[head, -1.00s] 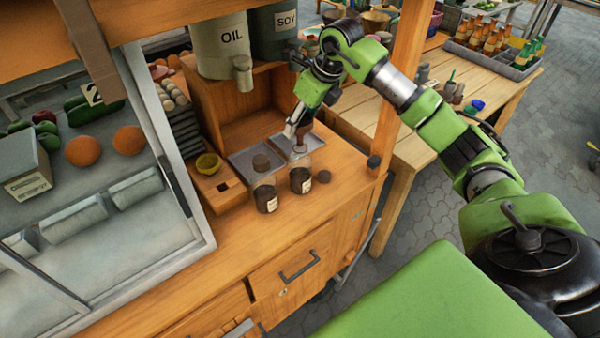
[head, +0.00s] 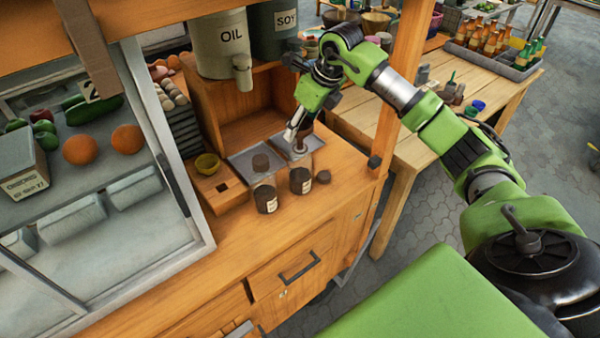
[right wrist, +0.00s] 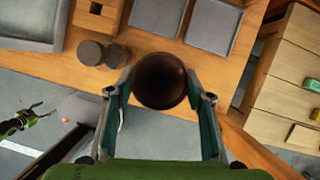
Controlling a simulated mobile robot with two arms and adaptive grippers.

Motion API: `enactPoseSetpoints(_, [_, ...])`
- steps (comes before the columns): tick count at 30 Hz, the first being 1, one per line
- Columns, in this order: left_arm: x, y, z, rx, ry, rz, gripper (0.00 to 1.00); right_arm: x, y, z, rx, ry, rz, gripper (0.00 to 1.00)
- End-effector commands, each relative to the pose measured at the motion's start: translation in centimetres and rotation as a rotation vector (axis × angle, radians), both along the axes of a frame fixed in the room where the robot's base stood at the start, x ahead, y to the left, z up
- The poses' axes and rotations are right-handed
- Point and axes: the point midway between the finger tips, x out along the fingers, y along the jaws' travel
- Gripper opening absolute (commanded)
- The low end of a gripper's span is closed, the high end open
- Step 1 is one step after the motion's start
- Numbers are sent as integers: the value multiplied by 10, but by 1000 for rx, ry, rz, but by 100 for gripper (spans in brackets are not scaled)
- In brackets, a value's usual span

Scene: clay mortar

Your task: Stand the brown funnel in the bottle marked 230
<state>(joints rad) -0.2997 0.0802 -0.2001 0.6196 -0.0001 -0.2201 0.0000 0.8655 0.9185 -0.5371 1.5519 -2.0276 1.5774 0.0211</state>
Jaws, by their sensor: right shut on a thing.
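My right gripper (head: 299,134) is shut on the brown funnel (head: 306,131); the funnel's round dark mouth (right wrist: 162,80) shows between the two fingers in the right wrist view. In the head view the funnel is over the upper part of the right-hand bottle (head: 301,182); I cannot tell whether its tip is in the neck.
An OIL container (head: 222,45) and a wooden post (head: 398,85) stand near my arm.

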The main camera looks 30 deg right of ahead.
Motion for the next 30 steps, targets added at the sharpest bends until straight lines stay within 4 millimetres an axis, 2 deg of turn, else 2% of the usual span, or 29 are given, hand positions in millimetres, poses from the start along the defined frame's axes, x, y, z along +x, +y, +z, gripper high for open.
enactPoseSetpoints(8, [0, 0, 0, 0, 0, 0, 65, 0, 0, 0, 0, 0, 0, 31])
enactPoseSetpoints(9, [0, 0, 0, 0, 0, 1, 65, 0, 0, 0, -1, 0, 0, 50])
enactPoseSetpoints(11, [0, 0, 0, 0, 0, 1, 65, 0, 0, 0, -1, 0, 0, 66])
enactPoseSetpoints(12, [0, 0, 0, 0, 0, 1, 65, 0, 0, 0, -1, 0, 0, 67])
enactPoseSetpoints(23, [-2, 1, 0, 0, 1, 1, 65, -1, -1, 4, -1, -1, 0, 67])
enactPoseSetpoints(30, [-1, 0, 0, 0, 0, 0, 65, -13, -5, 38, -2, -5, -2, 67])
